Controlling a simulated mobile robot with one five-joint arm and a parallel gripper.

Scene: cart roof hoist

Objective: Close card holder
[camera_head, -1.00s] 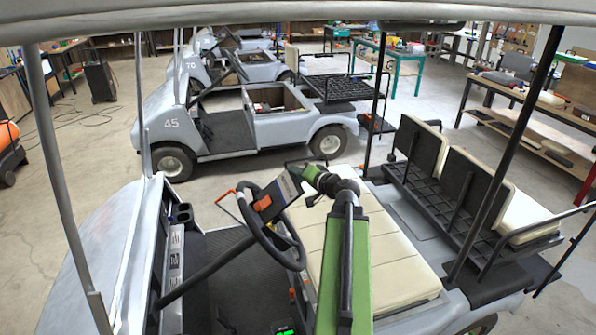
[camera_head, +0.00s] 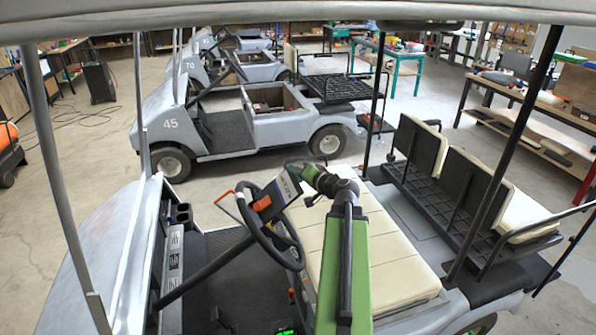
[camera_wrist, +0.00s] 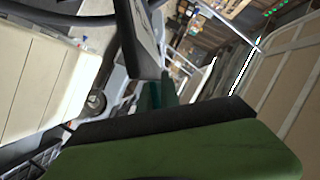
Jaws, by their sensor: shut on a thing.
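The card holder (camera_head: 286,188) is at the steering wheel (camera_head: 262,232) of the near cart. In the wrist view the holder (camera_wrist: 143,40) is a dark panel with a pale face, seen steeply from the side. My gripper (camera_wrist: 158,92) is below it, its dark fingers partly hidden behind my green arm part.
A cream seat (camera_head: 365,250) lies below my arm. Dark roof posts (camera_head: 378,90) and a rear bench (camera_head: 450,180) stand to the right. An orange lever (camera_head: 226,195) is left of the wheel. Another grey cart (camera_head: 250,125) is parked beyond, with open floor between.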

